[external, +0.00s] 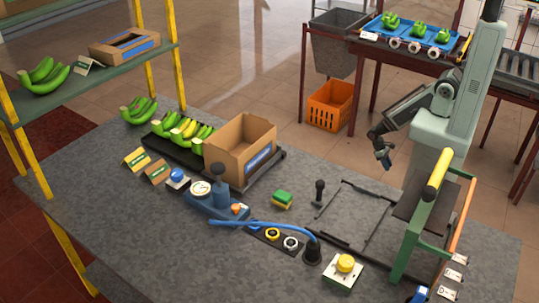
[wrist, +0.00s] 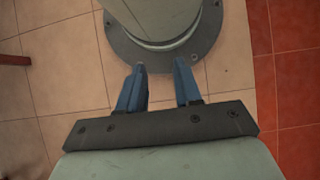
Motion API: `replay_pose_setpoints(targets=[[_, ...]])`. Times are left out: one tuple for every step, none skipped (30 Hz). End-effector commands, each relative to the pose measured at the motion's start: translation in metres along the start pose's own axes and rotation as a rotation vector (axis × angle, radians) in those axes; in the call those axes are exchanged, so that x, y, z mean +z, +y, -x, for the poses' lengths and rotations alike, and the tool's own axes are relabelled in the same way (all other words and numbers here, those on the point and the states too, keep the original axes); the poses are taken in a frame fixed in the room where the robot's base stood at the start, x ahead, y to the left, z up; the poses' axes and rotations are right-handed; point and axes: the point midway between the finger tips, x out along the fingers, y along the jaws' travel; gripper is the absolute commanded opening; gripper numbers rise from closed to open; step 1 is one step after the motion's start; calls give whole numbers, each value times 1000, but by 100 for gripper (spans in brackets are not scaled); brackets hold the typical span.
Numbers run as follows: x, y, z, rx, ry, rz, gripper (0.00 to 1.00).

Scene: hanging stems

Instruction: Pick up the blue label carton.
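A brown open-topped carton (external: 228,143) with a blue label (external: 258,156) on its front right side stands upright on a dark tray on the grey table. A flatter brown carton (external: 124,46) with a blue strip along its side lies on the green shelf at the upper left. My gripper (external: 386,163) hangs beyond the table's far right side, well apart from both cartons. In the wrist view, my gripper (wrist: 162,72) shows two blue fingers spread apart with nothing between them. Neither carton shows in the wrist view.
Green and yellow bananas (external: 184,128) lie beside the carton. A green frame (external: 418,228) stands at the right. An orange crate (external: 330,105) is on the floor.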

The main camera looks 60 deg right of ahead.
Motion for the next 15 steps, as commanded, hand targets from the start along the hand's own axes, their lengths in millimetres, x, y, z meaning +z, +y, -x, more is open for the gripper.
replay_pose_setpoints(targets=[[-5, -1, 2, 1, 4, 5, 34], [-8, -2, 4, 1, 8, 10, 34], [-15, -4, 7, 3, 14, 19, 34], [-21, -6, 11, 3, 21, 27, 34], [-29, -9, 15, 4, 28, 36, 34], [-40, -13, 22, 5, 40, 51, 34], [-49, -17, 28, 7, 50, 63, 34], [-58, -21, 34, 9, 60, 77, 34], [-71, -27, 43, 11, 74, 98, 34], [-80, -32, 50, 12, 84, 113, 34], [-89, -37, 58, 13, 94, 128, 34], [-100, -45, 68, 14, 107, 147, 34], [-109, -50, 76, 15, 118, 164, 34], [-117, -56, 84, 16, 128, 179, 34], [-128, -65, 95, 17, 141, 200, 34]])
